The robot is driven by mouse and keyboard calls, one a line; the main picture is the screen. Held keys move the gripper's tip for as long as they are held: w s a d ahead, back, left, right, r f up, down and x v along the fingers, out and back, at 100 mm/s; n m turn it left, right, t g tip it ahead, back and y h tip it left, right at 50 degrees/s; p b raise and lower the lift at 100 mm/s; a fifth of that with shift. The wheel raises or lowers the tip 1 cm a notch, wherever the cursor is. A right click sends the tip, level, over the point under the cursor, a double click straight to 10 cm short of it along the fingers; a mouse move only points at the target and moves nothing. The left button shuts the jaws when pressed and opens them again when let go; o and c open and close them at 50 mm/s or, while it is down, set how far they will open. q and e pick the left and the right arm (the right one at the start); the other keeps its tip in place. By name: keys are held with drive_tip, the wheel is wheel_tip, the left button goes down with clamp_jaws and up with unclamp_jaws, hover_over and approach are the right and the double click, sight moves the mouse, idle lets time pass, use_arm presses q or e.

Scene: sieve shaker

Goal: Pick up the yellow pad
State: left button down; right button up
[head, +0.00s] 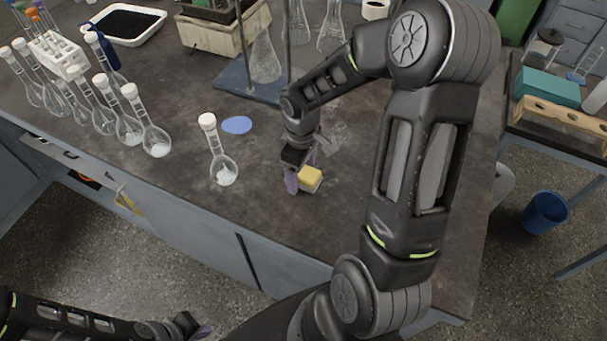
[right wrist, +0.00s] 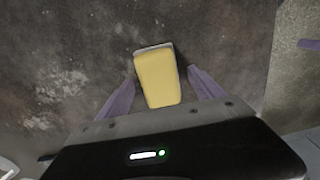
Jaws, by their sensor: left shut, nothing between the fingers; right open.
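The yellow pad (head: 311,178) lies on the dark bench top, with a pale layer showing at its edge. In the right wrist view the yellow pad (right wrist: 158,78) sits between the tips of my right gripper (right wrist: 160,88). The two purple fingers are spread, one on each side of the pad, with a gap at least on the left. My right gripper (head: 301,180) is open and low over the bench in the head view, partly hiding the pad. My left gripper (head: 200,333) is at the bottom edge of the head view, away from the bench, shut and empty.
A flask with a white cap (head: 224,172) stands left of the pad, near a blue disc (head: 237,125). Several similar flasks stand further left. A stand with a blue-grey base (head: 250,88) is behind. The bench's front edge is close to the pad.

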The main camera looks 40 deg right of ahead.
drive_tip(key=shift+c, duration=0.5)
drive_tip(key=c, duration=1.4)
